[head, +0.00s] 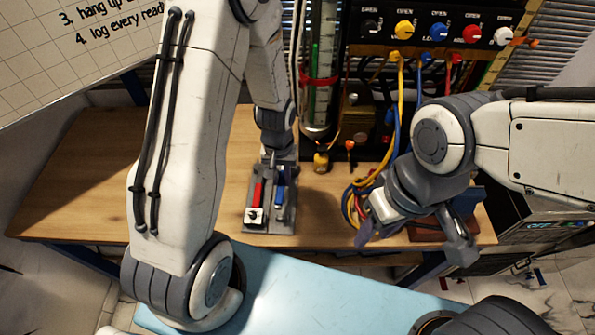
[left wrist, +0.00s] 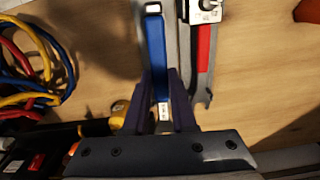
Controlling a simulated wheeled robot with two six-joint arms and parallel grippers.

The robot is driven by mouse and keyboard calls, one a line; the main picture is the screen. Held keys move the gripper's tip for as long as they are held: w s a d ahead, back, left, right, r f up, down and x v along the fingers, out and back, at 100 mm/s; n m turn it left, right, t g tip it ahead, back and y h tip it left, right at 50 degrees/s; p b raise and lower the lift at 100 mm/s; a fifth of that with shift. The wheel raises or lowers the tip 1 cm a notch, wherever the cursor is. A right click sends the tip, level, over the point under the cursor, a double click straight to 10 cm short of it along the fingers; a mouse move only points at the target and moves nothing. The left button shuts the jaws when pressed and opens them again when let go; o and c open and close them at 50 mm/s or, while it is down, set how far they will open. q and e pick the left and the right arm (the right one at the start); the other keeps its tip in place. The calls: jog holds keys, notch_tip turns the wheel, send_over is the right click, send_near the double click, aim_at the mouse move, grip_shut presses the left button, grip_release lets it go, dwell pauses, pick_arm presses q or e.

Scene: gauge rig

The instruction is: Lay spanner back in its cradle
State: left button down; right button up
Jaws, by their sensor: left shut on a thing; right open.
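The spanner appears to be the blue-handled tool (head: 280,192) with a metal ring end; its blue handle also shows in the left wrist view (left wrist: 155,50). In the head view my left gripper (head: 279,160) is over the far end of the grey cradle (head: 270,228), with the blue handle over the cradle's right side. I cannot tell whether the spanner touches the cradle. My right gripper (head: 415,240) is open and empty, right of the cradle near the bench's front edge.
Yellow, blue and red cables (head: 354,203) loop beside my right gripper. A gauge tube (head: 322,80) and a panel of coloured knobs (head: 437,30) stand behind. The wooden bench (head: 90,190) is clear at left.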

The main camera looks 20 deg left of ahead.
pick_arm(q)
jog(key=shift+d, duration=0.1)
dwell(0.3)
notch_tip(320, 180, down, 5)
jog(key=b, duration=0.3)
jog(key=shift+b, duration=0.35)
jog(key=shift+f, duration=0.2)
dwell(0.8)
jog(key=shift+f+b, duration=0.5)
jog(key=shift+f, duration=0.3)
dwell(0.3)
jog(key=c, duration=0.7)
grip_release()
jog(key=shift+o, duration=0.2)
